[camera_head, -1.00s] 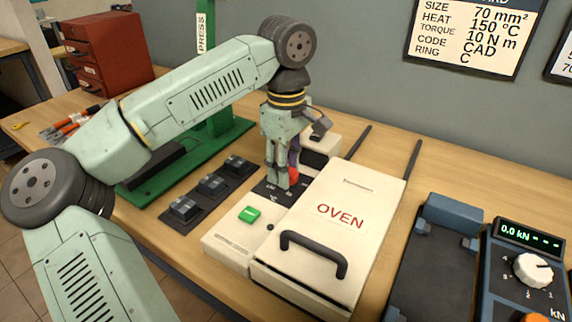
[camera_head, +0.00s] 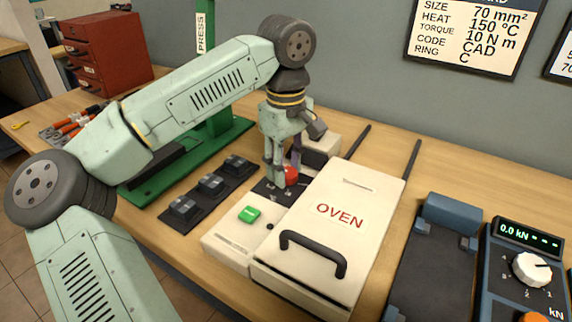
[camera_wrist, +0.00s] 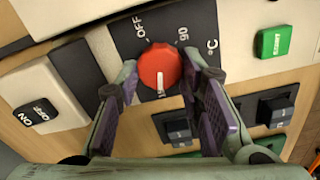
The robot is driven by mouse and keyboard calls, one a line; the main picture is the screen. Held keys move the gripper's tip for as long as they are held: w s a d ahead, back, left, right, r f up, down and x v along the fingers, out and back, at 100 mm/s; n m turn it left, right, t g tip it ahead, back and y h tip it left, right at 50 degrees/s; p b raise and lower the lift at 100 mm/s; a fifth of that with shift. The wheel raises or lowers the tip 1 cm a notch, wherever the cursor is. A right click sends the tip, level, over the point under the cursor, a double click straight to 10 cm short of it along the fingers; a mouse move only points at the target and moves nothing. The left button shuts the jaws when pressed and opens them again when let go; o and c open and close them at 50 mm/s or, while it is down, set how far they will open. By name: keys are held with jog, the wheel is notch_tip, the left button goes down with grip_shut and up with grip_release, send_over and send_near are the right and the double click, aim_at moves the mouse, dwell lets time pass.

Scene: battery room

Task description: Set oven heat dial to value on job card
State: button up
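The red heat dial (camera_head: 291,176) sits on the oven's dark control plate and shows from the front in the wrist view (camera_wrist: 160,67). Its white pointer faces down in the wrist view, away from OFF at upper left and 90 at upper right; the mark at its tip is too small to read. My gripper (camera_wrist: 160,72) is open, its purple-padded fingers on either side of the dial, with a visible gap at the right finger. In the head view my gripper (camera_head: 284,172) is at the dial. The job card (camera_head: 472,38) reads HEAT 150 °C.
The white oven drawer (camera_head: 340,215) with its black handle is right of the dial. A green button (camera_head: 249,215) is in front and several black switches (camera_head: 211,184) lie left. The green press (camera_head: 215,125) stands behind my arm.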

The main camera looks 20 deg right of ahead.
jog(key=o, duration=0.4)
jog(key=shift+o, duration=0.2)
notch_tip(320, 180, up, 12)
dwell(0.5)
